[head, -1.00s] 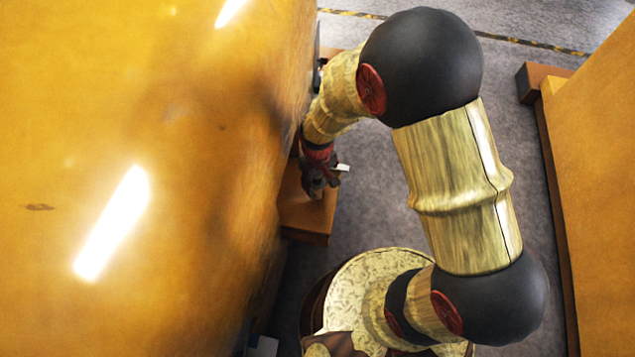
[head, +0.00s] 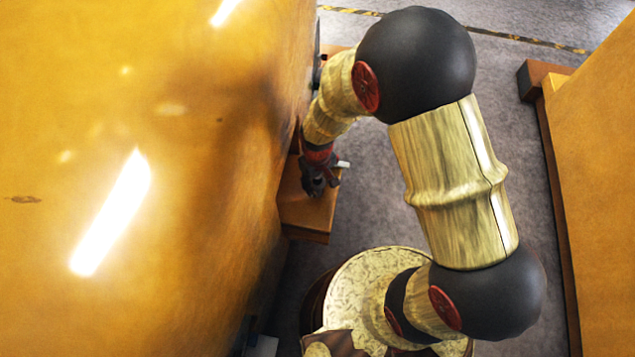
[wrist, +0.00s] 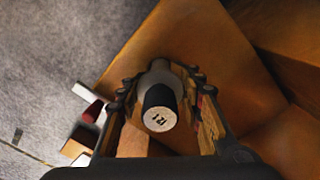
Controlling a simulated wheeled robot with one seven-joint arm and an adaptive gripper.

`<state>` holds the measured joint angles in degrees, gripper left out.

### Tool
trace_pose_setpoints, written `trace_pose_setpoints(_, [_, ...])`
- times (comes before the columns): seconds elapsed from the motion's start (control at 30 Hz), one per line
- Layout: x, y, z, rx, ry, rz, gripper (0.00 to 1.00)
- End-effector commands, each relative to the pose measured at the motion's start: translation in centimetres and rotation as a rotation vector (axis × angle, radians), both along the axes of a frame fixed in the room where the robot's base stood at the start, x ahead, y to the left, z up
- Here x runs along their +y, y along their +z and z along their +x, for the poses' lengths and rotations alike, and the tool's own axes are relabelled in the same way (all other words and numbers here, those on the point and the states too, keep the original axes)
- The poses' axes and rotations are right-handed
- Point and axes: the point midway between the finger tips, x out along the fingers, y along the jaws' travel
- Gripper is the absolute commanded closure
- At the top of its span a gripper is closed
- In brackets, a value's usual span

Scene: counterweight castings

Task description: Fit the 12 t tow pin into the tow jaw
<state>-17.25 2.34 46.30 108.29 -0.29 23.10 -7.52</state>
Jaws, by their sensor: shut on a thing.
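My gripper (head: 317,186) is low beside the left casting, over a brown-orange block. In the wrist view my gripper (wrist: 160,84) has its fingers shut on the tow pin (wrist: 159,108). The pin has a grey shank and a black collar, and its pale end face, marked "12 t", faces the wrist camera. The pin's far end is hidden past the fingers. I cannot make out the tow jaw in either view, so I cannot tell how the pin stands to it.
A large yellow casting (head: 120,130) fills the left, close against my arm. The brown-orange block (head: 308,218) juts from under it. Another yellow casting (head: 590,150) stands at the right. Grey floor (head: 375,195) lies open between them, with a striped line (head: 540,45) at the back.

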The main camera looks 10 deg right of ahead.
Motion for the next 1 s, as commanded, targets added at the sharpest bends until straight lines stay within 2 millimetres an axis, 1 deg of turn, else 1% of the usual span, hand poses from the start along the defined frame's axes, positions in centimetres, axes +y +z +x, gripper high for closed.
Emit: trace_pose_setpoints(1.0, [0.0,-2.3,0.1,-0.002,0.0,0.001,0.96])
